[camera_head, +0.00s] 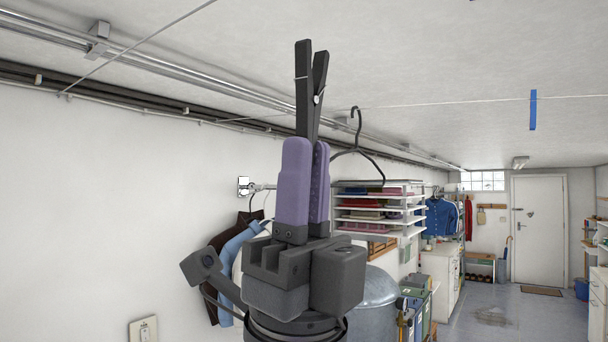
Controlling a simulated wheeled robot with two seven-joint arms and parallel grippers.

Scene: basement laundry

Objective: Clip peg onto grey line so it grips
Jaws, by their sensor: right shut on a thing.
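My right gripper (307,150), with purple finger pads, points up in the middle of the view. It is shut on the lower end of a dark peg (303,80). The peg stands upright, its two upper prongs spread in a narrow V, with a small metal spring at their side. The thin grey line (440,104) runs across the view and crosses the peg in the picture at about the height of the lower prongs, below their tips. I cannot tell whether the line lies behind the peg or between its prongs. My left gripper is not in view.
A black hanger (356,152) hangs at the line just right of the peg. A blue peg (533,110) is on the line farther right. Another thin line (140,45) crosses the upper left near ceiling pipes. Shelves (380,208) and a metal drum (372,292) stand behind.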

